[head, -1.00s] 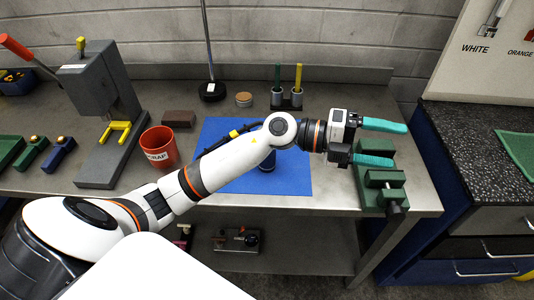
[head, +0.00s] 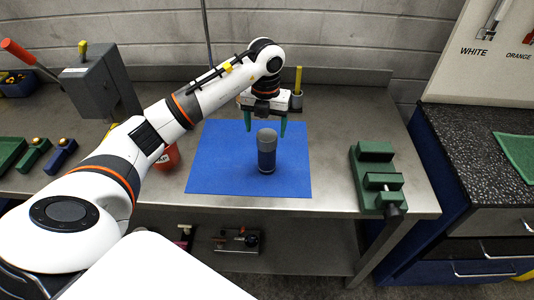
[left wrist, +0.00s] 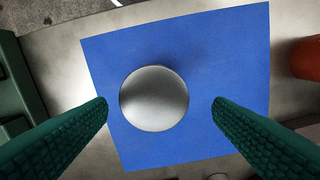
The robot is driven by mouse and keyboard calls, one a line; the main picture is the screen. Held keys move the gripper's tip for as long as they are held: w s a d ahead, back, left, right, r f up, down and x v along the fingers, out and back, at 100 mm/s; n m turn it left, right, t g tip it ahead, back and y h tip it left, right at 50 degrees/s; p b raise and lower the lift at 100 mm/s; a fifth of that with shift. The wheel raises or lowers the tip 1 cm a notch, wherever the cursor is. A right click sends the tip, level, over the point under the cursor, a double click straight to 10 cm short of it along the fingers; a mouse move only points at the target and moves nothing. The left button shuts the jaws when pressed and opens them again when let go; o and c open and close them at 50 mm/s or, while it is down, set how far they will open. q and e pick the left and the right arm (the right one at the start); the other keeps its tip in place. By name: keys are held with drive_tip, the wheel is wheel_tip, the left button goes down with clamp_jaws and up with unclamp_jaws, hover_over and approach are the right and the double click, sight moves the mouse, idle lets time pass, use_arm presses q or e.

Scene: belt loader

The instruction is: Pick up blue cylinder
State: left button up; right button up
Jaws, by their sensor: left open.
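The blue cylinder (head: 267,159) stands upright on the blue mat (head: 215,168) on the bench, with a grey top and a dark blue lower body. In the left wrist view its round grey top (left wrist: 154,98) lies between my fingers, with a gap on both sides. My left gripper (head: 266,126) is open and empty, pointing down just above and behind the cylinder in the head view. Its teal fingers (left wrist: 160,108) also show in the left wrist view. My right gripper is not in view.
A green vise (head: 377,178) stands right of the mat. A red cup (head: 168,158) is partly hidden behind my left arm. A grey lever press (head: 95,88) stands at the left. Bare bench lies between mat and vise.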

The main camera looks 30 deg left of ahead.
sight(267, 146)
use_arm(q)
drive_tip(key=shift+f, duration=0.9)
drive_tip(key=f+p, duration=0.2)
drive_tip(key=f, duration=0.1)
drive_tip(key=f+p, duration=0.1)
drive_tip(key=shift+s+d+f, duration=0.2)
drive_tip(key=shift+d+f, duration=0.1)
drive_tip(key=shift+f, duration=0.45)
drive_tip(key=shift+c, duration=0.5)
drive_tip(key=c, duration=1.2)
drive_tip(key=shift+r, duration=0.1)
drive_tip(key=shift+c, duration=1)
drive_tip(key=shift+w+r, duration=0.1)
